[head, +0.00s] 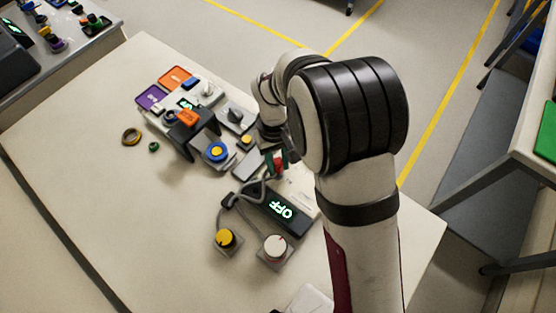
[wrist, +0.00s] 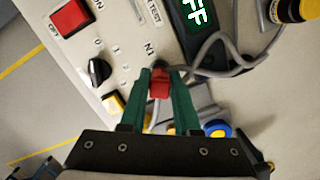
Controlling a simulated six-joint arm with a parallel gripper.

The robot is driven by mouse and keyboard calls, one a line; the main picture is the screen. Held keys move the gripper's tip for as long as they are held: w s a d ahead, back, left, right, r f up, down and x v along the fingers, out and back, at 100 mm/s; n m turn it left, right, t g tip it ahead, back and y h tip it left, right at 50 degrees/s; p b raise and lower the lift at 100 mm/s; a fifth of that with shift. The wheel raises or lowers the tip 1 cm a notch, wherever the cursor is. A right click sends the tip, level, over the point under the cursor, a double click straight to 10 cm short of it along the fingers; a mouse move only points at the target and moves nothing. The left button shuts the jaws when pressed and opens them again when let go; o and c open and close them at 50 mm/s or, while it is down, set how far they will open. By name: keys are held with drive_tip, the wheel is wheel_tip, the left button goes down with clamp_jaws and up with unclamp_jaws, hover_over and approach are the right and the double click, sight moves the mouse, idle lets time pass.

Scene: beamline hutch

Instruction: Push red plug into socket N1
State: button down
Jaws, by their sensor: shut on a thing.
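The red plug (wrist: 160,84) is between the green fingertips of my gripper (wrist: 160,90) in the wrist view. My gripper is shut on it, right at the panel just below the printed label N1 (wrist: 149,48). A dark round end shows beyond the plug. The socket opening is hidden by the plug and fingertips, so I cannot tell how deep the plug sits. A grey cable (wrist: 222,37) loops to the right of the plug. In the head view, the gripper (head: 277,160) is at the panel, largely behind my arm, with a bit of red showing.
A blue-ringed button (head: 217,151) is to the left. The table's left front is clear.

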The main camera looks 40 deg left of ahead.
drive_tip(key=shift+f, duration=0.4)
drive_tip(key=c, duration=0.5)
unclamp_jaws()
drive_tip(key=shift+c, duration=0.2)
wheel_tip(320, 180, up, 16)
drive_tip(key=a+f, duration=0.1)
drive_tip(key=a, duration=0.1)
drive_tip(key=d+r+m+y, duration=0.1)
drive_tip(key=d+r+m, duration=0.25)
drive_tip(key=d, duration=0.55)
drive_tip(key=d+r+m+y, duration=0.15)
drive_tip(key=d+m, duration=0.35)
drive_tip(key=d, duration=0.5)
drive_tip(key=s+d+f+m, duration=0.2)
drive_tip(key=s+d+m, duration=0.7)
drive_tip(key=s+d, duration=0.1)
drive_tip(key=shift+s+d+f, duration=0.3)
drive_tip(key=shift+d+f, duration=0.1)
drive_tip(key=shift+d, duration=0.1)
